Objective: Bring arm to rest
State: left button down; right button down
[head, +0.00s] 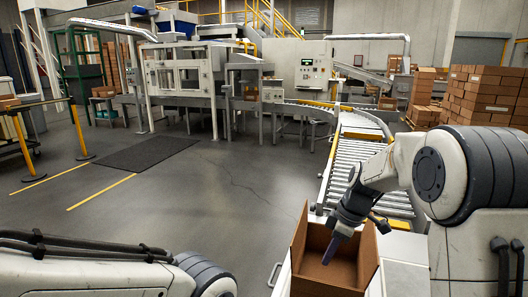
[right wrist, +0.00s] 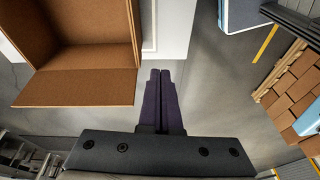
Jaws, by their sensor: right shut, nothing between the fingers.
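My right gripper (head: 334,247) hangs over the open cardboard box in the head view, its dark fingers pointing down. In the right wrist view the two dark fingers (right wrist: 160,85) are pressed together with nothing between them, and they show beside the box rather than in it. The brown open box (head: 318,238) stands on a white surface at the lower right of the head view. It also shows at the upper left of the right wrist view (right wrist: 85,45), with one flap folded out. My left arm enters at the lower left of the head view; its gripper is out of the frame.
A roller conveyor (head: 355,155) runs back behind the box. Stacked cartons (head: 485,95) stand at the far right. A dark mat (head: 150,151) and yellow floor lines lie on open grey floor at the left. Machinery (head: 185,75) lines the back.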

jog(key=s+a+r+m+h, duration=0.15)
jog(key=s+a+r, duration=0.25)
jog(key=s+a, duration=0.8)
jog(key=s+f+m+p, duration=0.1)
jog(key=s+m, duration=0.3)
jog(key=s, duration=1.3)
jog(key=shift+s+d+g, duration=0.25)
jog(key=shift+s+g, duration=0.05)
jog(key=shift+g, duration=0.1)
jog(key=shift+h, duration=0.25)
